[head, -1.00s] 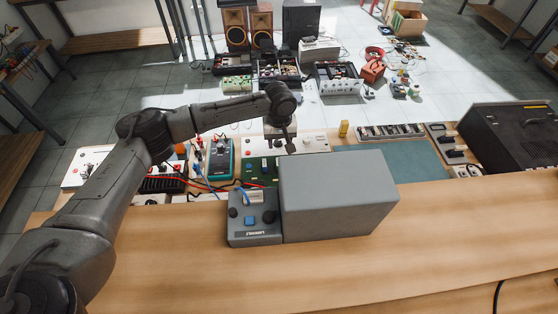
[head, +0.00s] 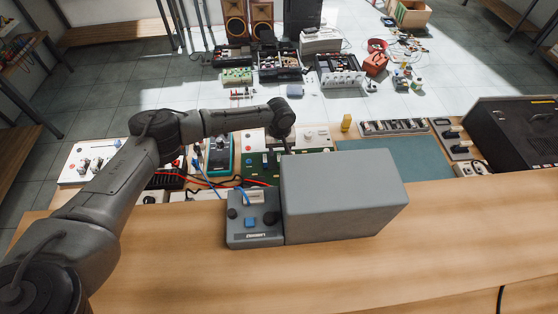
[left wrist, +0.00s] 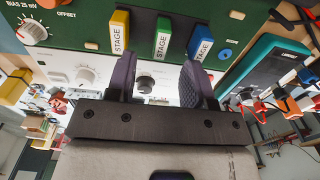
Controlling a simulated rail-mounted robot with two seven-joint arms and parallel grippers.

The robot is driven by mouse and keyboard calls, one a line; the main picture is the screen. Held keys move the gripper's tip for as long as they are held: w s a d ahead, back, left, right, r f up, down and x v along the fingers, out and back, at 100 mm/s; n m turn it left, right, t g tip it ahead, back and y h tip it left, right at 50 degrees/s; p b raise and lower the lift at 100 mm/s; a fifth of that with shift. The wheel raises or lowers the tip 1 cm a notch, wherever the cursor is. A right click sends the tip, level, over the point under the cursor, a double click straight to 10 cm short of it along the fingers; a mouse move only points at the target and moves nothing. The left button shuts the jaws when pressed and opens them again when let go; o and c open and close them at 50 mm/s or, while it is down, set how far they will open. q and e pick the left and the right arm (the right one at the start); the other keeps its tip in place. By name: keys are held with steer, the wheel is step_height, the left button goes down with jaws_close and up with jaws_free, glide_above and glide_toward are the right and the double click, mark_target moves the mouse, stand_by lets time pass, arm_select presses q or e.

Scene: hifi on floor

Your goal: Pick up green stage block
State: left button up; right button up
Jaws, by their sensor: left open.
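The green stage block (left wrist: 162,38) is on a dark green panel (left wrist: 95,12) in the left wrist view, its white label reading STAGE. A yellow stage block (left wrist: 120,32) is to its left and a blue one (left wrist: 200,42) to its right. My left gripper (left wrist: 159,66) is open and empty, its two dark fingers spread below the block in the picture. The block lines up with the gap between them. The blocks cannot be made out there. My right gripper is out of view.
A large grey box (head: 345,195) and a small grey control unit (head: 254,228) stand on the wooden bench (head: 160,265), in front of the board. A teal meter (head: 219,158) with red and blue leads is left of the board.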

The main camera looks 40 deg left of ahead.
arm_select(q)
steer(key=shift+a+f+b, duration=0.15)
steer(key=shift+f+b, duration=0.15)
steer(key=shift+f, duration=2)
jaws_close()
